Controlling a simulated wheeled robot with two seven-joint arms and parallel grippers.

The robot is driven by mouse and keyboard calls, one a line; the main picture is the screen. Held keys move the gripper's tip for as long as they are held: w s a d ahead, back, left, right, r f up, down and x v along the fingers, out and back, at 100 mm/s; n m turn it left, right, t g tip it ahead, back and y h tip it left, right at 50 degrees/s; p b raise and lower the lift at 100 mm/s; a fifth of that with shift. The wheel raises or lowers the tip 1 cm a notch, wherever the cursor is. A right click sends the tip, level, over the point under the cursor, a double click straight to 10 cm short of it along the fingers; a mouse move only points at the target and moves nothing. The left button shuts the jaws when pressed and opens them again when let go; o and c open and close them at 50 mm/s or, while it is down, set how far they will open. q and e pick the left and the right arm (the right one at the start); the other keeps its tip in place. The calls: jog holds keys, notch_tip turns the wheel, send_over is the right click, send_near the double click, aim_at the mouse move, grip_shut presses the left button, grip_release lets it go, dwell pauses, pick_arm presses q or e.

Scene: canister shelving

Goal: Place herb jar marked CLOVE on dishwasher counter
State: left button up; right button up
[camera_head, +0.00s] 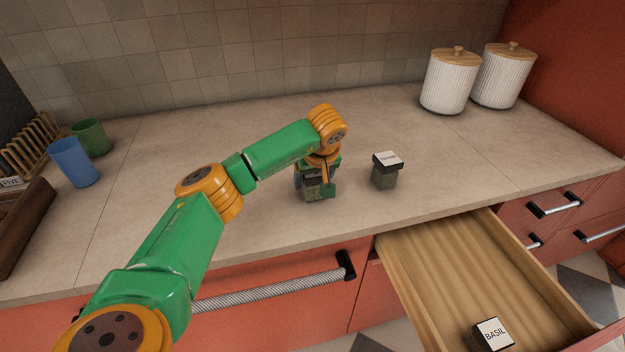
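My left gripper (318,187) points down at the middle of the counter (250,215), with its fingers around or right beside a small dark-lidded jar (312,192). The gripper covers much of this jar and its label cannot be read; whether the fingers press on it is not clear. The jar is at or very near the counter surface. A second jar (385,177) with a white label on its black lid stands upright to the right; its lettering is too small to read. A jar marked BASIL (490,335) is in the open drawer (460,262). My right gripper is out of view.
Two white ribbed canisters (449,82) with wooden lids stand at the back right. A blue cup (73,163), a green cup (92,138) and a wooden rack (33,143) are at the left. The counter's back middle is clear. The open drawer juts out at the front right.

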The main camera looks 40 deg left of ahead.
pick_arm(q)
jog(key=shift+o, duration=1.3)
jog(key=v, duration=1.2)
jog(key=shift+r, duration=0.25)
jog(key=shift+d+f, duration=0.1)
jog(key=shift+f, duration=0.05)
